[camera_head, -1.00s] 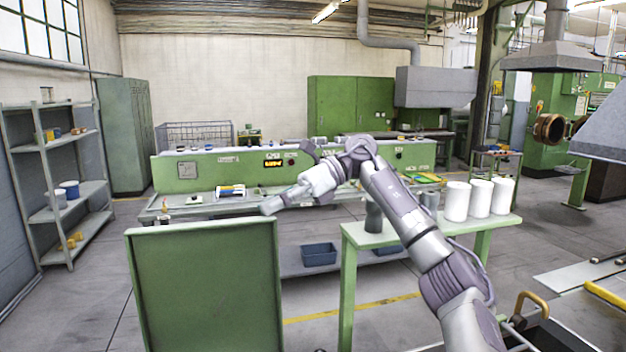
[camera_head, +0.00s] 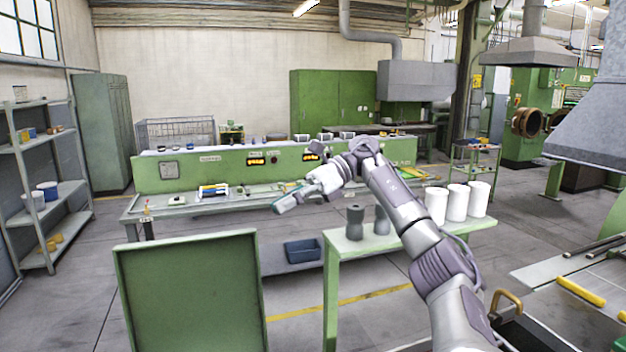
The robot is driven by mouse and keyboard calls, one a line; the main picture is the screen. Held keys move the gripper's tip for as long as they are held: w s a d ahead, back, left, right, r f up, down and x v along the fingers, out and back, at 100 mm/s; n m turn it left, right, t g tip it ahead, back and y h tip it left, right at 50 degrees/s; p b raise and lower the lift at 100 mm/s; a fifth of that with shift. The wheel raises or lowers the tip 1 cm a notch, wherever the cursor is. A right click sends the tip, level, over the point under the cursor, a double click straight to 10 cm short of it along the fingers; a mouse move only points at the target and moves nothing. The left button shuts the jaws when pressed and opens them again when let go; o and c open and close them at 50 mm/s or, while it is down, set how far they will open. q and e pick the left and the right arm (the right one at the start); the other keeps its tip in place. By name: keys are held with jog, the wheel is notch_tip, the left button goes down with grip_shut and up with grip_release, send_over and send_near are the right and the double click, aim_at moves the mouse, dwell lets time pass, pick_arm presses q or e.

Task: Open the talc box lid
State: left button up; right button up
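No part in view can be surely told as the talc box or its lid. A green upright panel with a raised rim (camera_head: 190,300) stands at the lower left and runs out of the bottom of the picture. A curved tan handle (camera_head: 508,298) shows by a dark box-like part at the lower right, partly behind my arm. My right gripper (camera_head: 284,204) points left in mid-air, above and to the right of the panel, apart from it. Nothing is seen in it, and its finger opening is too small to judge. My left gripper is out of view.
A green table (camera_head: 400,238) with two grey cylinders and several white containers (camera_head: 457,202) stands behind my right arm. A long green bench (camera_head: 230,170) lies beyond. A shelf rack (camera_head: 45,190) stands at the left.

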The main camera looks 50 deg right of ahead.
jog(key=p+v, duration=0.3)
jog(key=v, duration=0.4)
jog(key=shift+w+d, duration=0.25)
jog(key=shift+d, duration=0.1)
jog(key=shift+f, duration=0.15)
